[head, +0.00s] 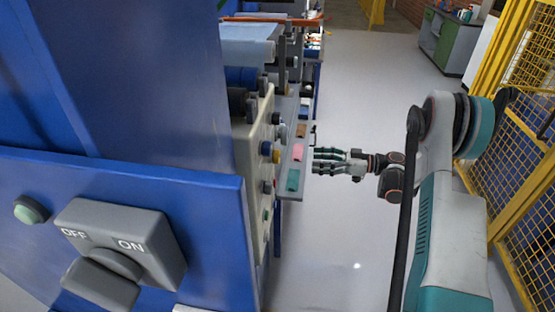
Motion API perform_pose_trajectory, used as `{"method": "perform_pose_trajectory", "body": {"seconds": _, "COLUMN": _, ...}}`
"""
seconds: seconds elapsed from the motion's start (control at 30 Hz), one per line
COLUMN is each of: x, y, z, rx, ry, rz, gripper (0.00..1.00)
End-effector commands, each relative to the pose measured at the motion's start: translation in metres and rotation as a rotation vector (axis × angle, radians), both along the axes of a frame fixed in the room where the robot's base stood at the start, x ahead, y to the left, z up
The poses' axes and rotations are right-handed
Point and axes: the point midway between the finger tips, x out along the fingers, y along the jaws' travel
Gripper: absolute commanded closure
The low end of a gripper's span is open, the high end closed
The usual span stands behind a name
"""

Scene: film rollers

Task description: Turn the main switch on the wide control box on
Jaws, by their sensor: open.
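The main switch (160,250) is a large grey plate with OFF and ON printed on it, on the front of the blue control box (205,215) at lower left. Its thick grey turning handle (98,285) sticks out below the labels and points toward the lower left; I cannot tell its exact setting. My gripper (318,160) is open and empty, with its fingers pointing left. It is right of and farther off than the switch, well apart from it, close to the edge of the grey shelf with coloured patches.
A green button (29,209) sits left of the switch. A beige panel (254,150) with knobs and a grey shelf (291,178) stand beyond the blue box. Yellow mesh fencing (535,170) borders the right. The pale floor (350,90) between is clear.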

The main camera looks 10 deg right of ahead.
Motion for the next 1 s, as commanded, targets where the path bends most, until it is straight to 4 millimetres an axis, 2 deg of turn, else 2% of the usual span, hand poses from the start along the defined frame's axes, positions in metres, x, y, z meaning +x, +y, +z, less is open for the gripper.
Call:
{"method": "perform_pose_trajectory", "body": {"seconds": 0.13, "x": -0.005, "y": -0.005, "z": -0.007, "rx": 0.018, "ry": -0.060, "rz": 0.011, "gripper": 0.38}}
{"method": "perform_pose_trajectory", "body": {"seconds": 0.27, "x": -0.002, "y": 0.003, "z": -0.007, "rx": 0.020, "ry": -0.067, "rz": 0.014, "gripper": 0.38}}
{"method": "perform_pose_trajectory", "body": {"seconds": 0.8, "x": 0.035, "y": 0.094, "z": -0.009, "rx": 0.020, "ry": -0.063, "rz": 0.015, "gripper": 0.38}}
{"method": "perform_pose_trajectory", "body": {"seconds": 1.0, "x": 0.044, "y": 0.115, "z": -0.007, "rx": 0.019, "ry": -0.063, "rz": 0.013, "gripper": 0.38}}
